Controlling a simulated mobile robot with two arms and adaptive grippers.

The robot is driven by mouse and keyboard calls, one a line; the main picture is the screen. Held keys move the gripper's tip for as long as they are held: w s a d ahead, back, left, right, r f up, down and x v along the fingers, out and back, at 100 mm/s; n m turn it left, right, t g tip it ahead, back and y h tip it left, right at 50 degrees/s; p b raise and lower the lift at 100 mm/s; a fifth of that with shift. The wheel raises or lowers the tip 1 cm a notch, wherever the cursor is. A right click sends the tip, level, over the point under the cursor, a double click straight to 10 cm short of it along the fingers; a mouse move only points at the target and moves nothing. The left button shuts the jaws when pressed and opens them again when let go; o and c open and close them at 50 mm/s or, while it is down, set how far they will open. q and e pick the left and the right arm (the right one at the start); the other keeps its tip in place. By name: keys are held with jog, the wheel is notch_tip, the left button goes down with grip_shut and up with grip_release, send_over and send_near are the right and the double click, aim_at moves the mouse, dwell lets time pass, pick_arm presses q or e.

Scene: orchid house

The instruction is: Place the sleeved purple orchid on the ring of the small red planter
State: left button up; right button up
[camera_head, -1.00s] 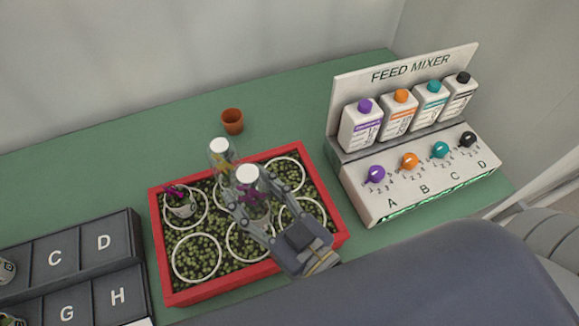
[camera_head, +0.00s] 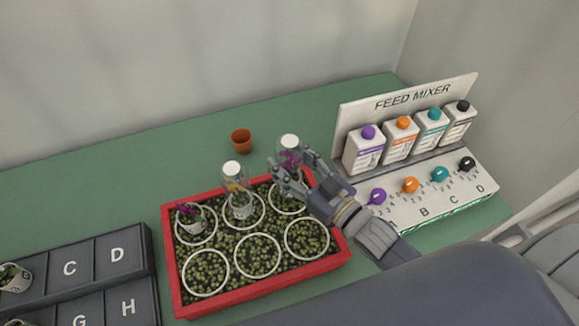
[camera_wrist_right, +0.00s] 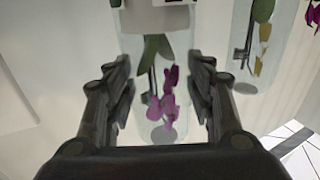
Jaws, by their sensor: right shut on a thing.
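The sleeved purple orchid (camera_head: 290,157), in a clear sleeve with a white top, is held upright in my right gripper (camera_head: 290,172). In the right wrist view its purple bloom (camera_wrist_right: 163,105) shows between the two fingers. It is over or just behind the back-right ring (camera_head: 283,206) of the small red planter (camera_head: 262,284); I cannot tell its height. The fingers hide its lower part and some of that ring. My left gripper is not in view.
A sleeved yellow orchid (camera_head: 238,188) stands at the back-middle ring, and an unsleeved purple orchid (camera_head: 190,212) at the back-left one. The front rings are empty. A terracotta pot (camera_head: 241,141) stands behind the planter, the feed mixer (camera_head: 420,150) right, a lettered dark tray (camera_head: 95,260) left.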

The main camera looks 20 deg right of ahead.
aim_at(298, 179)
notch_tip(298, 179, down, 2)
jog(key=shift+f, duration=0.2)
jog(key=shift+s+a+f, duration=0.1)
jog(key=shift+f, duration=0.05)
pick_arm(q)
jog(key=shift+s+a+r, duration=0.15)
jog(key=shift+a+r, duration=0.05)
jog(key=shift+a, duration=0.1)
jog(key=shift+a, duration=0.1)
pick_arm(e)
jog(key=shift+f, duration=0.2)
jog(key=o, duration=1.5)
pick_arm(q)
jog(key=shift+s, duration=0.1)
